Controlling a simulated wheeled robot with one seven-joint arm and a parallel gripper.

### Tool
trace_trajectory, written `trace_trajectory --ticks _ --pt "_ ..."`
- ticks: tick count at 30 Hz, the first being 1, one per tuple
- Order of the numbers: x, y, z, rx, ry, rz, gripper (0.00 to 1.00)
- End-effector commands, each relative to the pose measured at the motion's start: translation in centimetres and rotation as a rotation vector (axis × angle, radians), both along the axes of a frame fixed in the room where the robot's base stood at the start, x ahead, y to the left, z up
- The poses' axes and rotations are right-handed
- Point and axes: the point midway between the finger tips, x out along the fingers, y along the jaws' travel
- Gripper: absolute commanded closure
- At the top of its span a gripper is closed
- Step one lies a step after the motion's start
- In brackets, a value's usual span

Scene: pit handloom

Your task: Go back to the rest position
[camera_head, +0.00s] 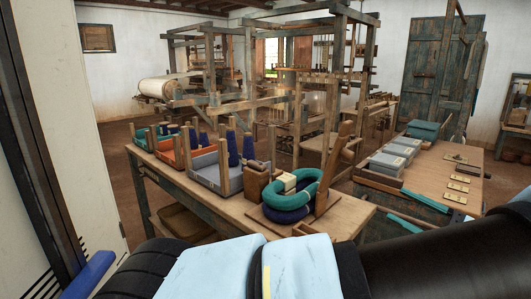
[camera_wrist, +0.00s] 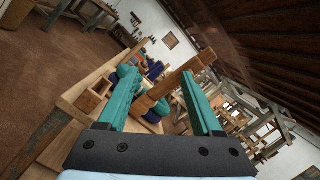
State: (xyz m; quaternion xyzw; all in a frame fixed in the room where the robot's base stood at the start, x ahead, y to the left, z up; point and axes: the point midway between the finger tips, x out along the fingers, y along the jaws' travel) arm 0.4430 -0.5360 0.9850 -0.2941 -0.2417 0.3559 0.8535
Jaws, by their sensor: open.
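My gripper (camera_wrist: 160,80) shows in the wrist view with its two teal fingers spread apart and nothing between them. The fingers point toward the wooden table (camera_wrist: 62,150), which appears tilted in that view. An upright wooden post stands beyond the gap between the fingers; I cannot tell how far off it is. In the head view my arm crosses the bottom of the picture in front of the near table (camera_head: 346,222), and the fingers are out of sight there.
On the near table, a teal yarn ring (camera_head: 291,188) lies over a dark blue one. A grey tray (camera_head: 207,172) and an orange tray (camera_head: 168,150) stand left of them. The right table (camera_head: 446,176) holds grey stacks (camera_head: 391,160). A loom (camera_head: 300,100) stands behind.

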Motion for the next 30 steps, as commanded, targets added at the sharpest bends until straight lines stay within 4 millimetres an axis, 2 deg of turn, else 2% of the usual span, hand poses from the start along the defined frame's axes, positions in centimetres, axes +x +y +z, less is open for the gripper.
trace_trajectory --ticks 5,11,14,18,21,24,30 --pt "2.2 2.7 -0.6 -0.050 0.075 0.066 0.33" --pt "5.1 7.5 -1.9 -0.156 0.194 0.177 0.33" --pt "6.4 10.6 -2.7 -0.234 0.262 0.248 0.33" --pt "7.8 16.2 -4.2 -0.404 0.374 0.379 0.33" --pt "8.0 20.6 -5.4 -0.579 0.449 0.488 0.33" --pt "7.4 24.2 -6.3 -0.768 0.493 0.587 0.33" --pt "5.4 29.2 -6.8 -1.160 0.484 0.743 0.33"
